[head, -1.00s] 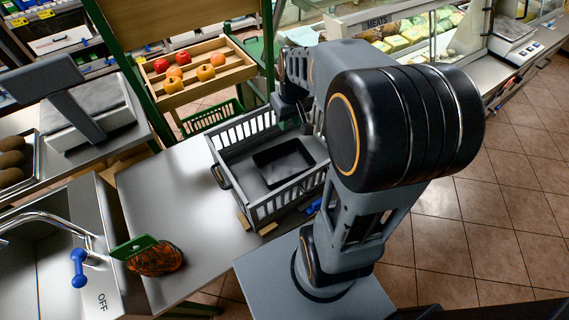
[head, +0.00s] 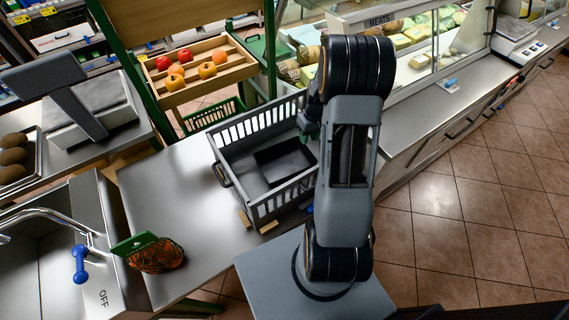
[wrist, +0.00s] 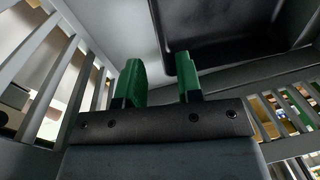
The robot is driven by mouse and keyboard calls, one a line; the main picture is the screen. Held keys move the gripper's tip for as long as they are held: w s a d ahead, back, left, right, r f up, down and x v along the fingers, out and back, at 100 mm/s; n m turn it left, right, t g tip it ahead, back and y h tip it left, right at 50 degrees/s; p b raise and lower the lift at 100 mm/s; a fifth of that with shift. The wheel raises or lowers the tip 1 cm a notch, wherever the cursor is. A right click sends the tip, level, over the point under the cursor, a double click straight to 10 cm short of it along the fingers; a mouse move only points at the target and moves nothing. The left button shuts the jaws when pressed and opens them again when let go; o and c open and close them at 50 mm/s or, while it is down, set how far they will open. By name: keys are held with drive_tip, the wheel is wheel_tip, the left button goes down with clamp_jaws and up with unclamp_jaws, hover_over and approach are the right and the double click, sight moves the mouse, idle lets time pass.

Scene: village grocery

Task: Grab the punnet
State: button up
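The punnet is a black, empty, shallow rectangular tray (head: 285,163) lying inside a grey slatted crate (head: 222,172) on the steel counter. In the wrist view the punnet (wrist: 225,28) fills the upper right, beyond the fingers. My gripper (wrist: 160,68) has two green fingers standing apart with nothing between them. The right fingertip overlaps the punnet's near edge in the picture; I cannot tell if they touch. In the head view my gripper (head: 309,126) is at the crate's far right side, beside the punnet, partly hidden by my arm.
The crate's slatted walls (wrist: 32,62) stand close around my gripper. A netted bag of orange produce with a green top (head: 157,255) lies on the counter at front left. The sink (head: 60,225) is further left. A wooden fruit tray (head: 190,93) stands behind.

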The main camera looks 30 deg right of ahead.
drive_tip(key=shift+s+a+f+p, duration=0.1)
drive_tip(key=shift+a+f+p, duration=0.1)
drive_tip(key=shift+f, duration=1.2)
drive_tip(key=shift+s+a+f+p, duration=0.1)
drive_tip(key=shift+f+p, duration=0.1)
drive_tip(key=shift+f, duration=1.15)
clamp_jaws()
